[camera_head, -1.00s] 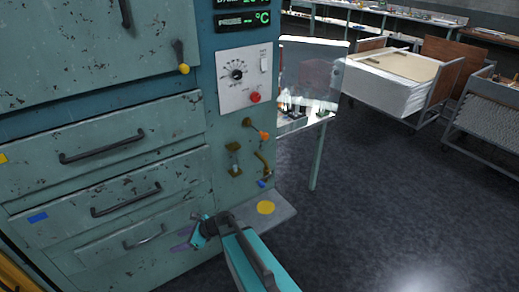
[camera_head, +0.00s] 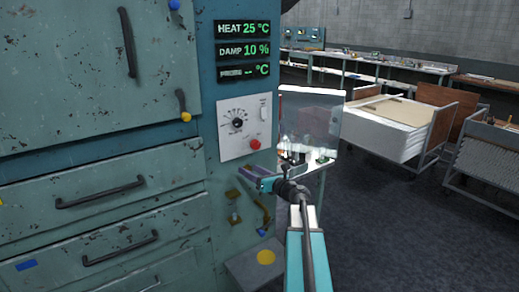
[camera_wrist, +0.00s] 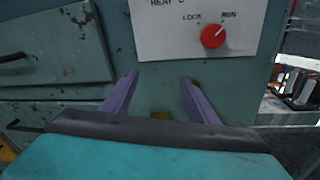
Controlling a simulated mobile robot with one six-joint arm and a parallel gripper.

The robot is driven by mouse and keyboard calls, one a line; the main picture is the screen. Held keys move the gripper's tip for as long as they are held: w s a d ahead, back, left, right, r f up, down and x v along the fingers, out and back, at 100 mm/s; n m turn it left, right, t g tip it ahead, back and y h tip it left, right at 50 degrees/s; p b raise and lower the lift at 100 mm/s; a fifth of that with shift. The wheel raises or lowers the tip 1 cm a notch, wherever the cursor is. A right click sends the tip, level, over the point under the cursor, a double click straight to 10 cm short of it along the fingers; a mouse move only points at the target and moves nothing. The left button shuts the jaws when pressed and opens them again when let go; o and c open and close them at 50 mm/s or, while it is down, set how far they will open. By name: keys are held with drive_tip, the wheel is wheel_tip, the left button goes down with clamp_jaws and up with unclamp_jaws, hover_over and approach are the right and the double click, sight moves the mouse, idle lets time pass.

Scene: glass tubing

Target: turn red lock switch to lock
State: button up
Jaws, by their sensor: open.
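The red lock switch (camera_head: 255,144) is a round knob low on the white control panel (camera_head: 238,144) of the teal cabinet. In the wrist view the red switch (camera_wrist: 213,36) sits between the printed words LOCK and RUN. Its white pointer mark leans up and right, toward RUN. My gripper (camera_head: 246,172) is just below the panel in the head view. In the wrist view my gripper (camera_wrist: 158,79) is open and empty. Its two purple fingers are apart, and the switch is above and right of the gap, not touched.
A black dial (camera_head: 238,122) and a white rocker switch (camera_head: 263,113) are above the red switch. Brass valve fittings (camera_head: 234,208) are below it. A glass-like panel (camera_head: 309,115) stands right of the cabinet. Open floor (camera_head: 380,220) lies to the right.

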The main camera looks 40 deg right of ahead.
sight(257, 145)
drive_tip(key=s+d+r+h, duration=0.1)
drive_tip(key=s+d+r, duration=0.1)
drive_tip(key=s+d, duration=0.1)
drive_tip(key=s+d+r+m+h, duration=0.1)
drive_tip(key=s+d+r, duration=0.2)
drive_tip(key=d, duration=0.3)
drive_tip(key=shift+w, duration=0.25)
drive_tip(key=shift+w+d+f+p, duration=0.15)
drive_tip(key=shift+w+p, duration=0.4)
drive_tip(key=shift+w, duration=1.7)
drive_tip(key=shift+w+d+r+p, duration=0.15)
drive_tip(key=shift+w+p, duration=0.35)
drive_tip(key=shift+w, duration=1.7)
drive_tip(key=shift+w+d+f+p, duration=0.15)
drive_tip(key=shift+w+p, duration=0.4)
drive_tip(key=shift+w, duration=1.7)
drive_tip(key=c, duration=1)
drive_tip(key=shift+c, duration=0.2)
